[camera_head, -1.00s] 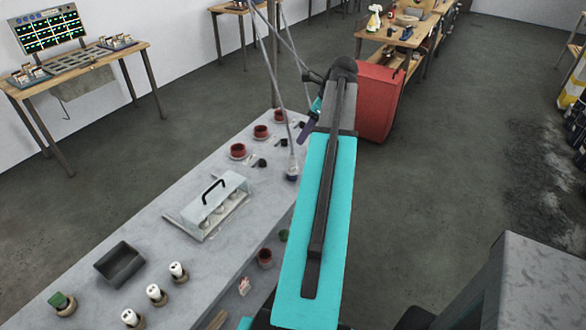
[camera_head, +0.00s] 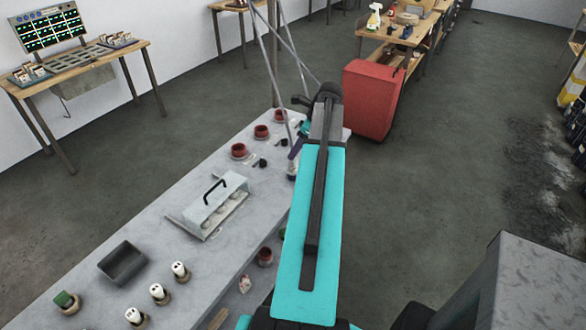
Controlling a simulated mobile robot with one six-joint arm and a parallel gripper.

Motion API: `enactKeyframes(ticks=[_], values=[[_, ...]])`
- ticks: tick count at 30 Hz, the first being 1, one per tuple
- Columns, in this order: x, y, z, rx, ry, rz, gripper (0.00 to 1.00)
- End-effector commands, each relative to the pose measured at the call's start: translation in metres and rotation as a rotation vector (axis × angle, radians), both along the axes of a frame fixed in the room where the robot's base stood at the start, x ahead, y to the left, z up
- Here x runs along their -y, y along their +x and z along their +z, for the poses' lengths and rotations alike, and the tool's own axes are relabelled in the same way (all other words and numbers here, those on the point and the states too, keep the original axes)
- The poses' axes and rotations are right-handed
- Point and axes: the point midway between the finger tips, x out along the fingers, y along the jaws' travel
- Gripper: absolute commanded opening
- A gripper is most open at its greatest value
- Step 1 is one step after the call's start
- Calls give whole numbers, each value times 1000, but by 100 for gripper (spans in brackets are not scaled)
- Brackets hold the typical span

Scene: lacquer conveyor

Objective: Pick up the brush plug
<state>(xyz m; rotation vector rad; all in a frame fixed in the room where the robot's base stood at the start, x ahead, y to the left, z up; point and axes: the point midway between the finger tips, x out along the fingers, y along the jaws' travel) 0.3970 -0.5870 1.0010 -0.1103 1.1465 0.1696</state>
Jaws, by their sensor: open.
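I cannot tell for sure which small part is the brush plug. A small pale-topped, dark-based piece (camera_head: 292,170) stands near the right edge of the grey table (camera_head: 150,220), below my gripper. My gripper (camera_head: 297,143) is at the far end of the teal arm, low over the table's far right part. Its purple and teal parts show beside the arm, and the rest is hidden. It is open, and nothing shows held in it. Small black pieces (camera_head: 260,163) lie beside the red cups (camera_head: 239,151). White capped pieces (camera_head: 158,292) stand in round holders at the near left.
A dark open bin (camera_head: 122,263) and a green-topped piece (camera_head: 65,301) are at the near left. Thin grey rods (camera_head: 268,60) come down close to my gripper. A red cabinet (camera_head: 373,98) stands behind the table.

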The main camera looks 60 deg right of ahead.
Motion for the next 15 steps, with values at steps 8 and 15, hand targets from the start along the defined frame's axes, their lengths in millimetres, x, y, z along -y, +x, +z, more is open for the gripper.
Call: enactKeyframes(ticks=[8, 15], values=[[0, 0, -1, 0, 0, -1, 50], [0, 4, -10, 0, 2, 0, 50]])
